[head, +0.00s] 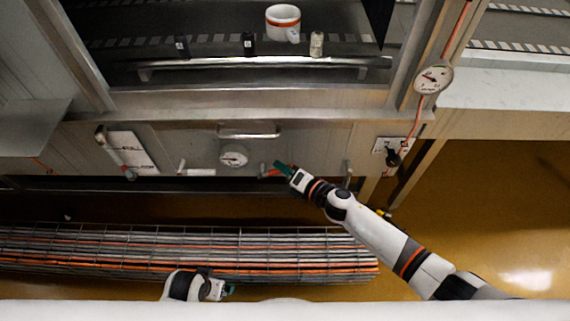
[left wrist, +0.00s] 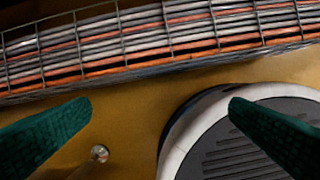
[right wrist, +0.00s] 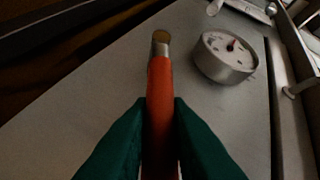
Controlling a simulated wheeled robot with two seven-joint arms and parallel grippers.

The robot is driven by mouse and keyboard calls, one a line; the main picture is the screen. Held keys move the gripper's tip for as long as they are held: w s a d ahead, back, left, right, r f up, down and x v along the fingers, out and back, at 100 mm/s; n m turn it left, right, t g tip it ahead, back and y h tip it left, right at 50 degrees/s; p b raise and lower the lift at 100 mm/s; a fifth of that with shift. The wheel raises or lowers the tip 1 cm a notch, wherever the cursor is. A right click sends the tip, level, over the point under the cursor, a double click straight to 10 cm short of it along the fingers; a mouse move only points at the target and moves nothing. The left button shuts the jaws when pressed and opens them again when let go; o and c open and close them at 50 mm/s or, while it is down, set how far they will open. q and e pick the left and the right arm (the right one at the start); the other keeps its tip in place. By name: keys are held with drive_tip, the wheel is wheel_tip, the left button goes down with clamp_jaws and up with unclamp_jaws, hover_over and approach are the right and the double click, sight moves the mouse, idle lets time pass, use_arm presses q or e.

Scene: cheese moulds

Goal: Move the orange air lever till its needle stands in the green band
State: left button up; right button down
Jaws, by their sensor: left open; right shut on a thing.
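The orange air lever (right wrist: 160,95) runs up the middle of the right wrist view, with a metal tip at its far end. My right gripper (right wrist: 160,125) has its green fingers shut around it. In the head view the lever (head: 272,172) shows beside my right gripper (head: 281,167). A round white gauge (head: 233,157) sits on the panel left of the lever; it also shows in the right wrist view (right wrist: 225,55). Its needle is visible, but I cannot make out a green band. My left gripper (left wrist: 160,115) is open and empty, low over the floor.
A second gauge (head: 433,79) hangs on the right post, above a black knob (head: 392,158). A white lever with a sign (head: 131,152) is at the panel's left. A cable tray (head: 190,252) lies along the floor. A cup (head: 283,22) stands on the conveyor.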

use_arm(q)
drive_tip(key=shift+s+a+f+p, duration=0.1)
drive_tip(key=shift+s+f+p, duration=0.3)
drive_tip(key=shift+f, duration=0.7)
drive_tip(key=shift+s+f+p, duration=0.1)
drive_tip(key=shift+s+f, duration=0.45)
drive_tip(key=shift+f, duration=0.5)
use_arm(e)
drive_tip(key=shift+a+r, duration=0.1)
drive_tip(key=shift+r, duration=0.05)
drive_tip(key=c, duration=1.4)
unclamp_jaws()
drive_tip(key=shift+o, duration=0.2)
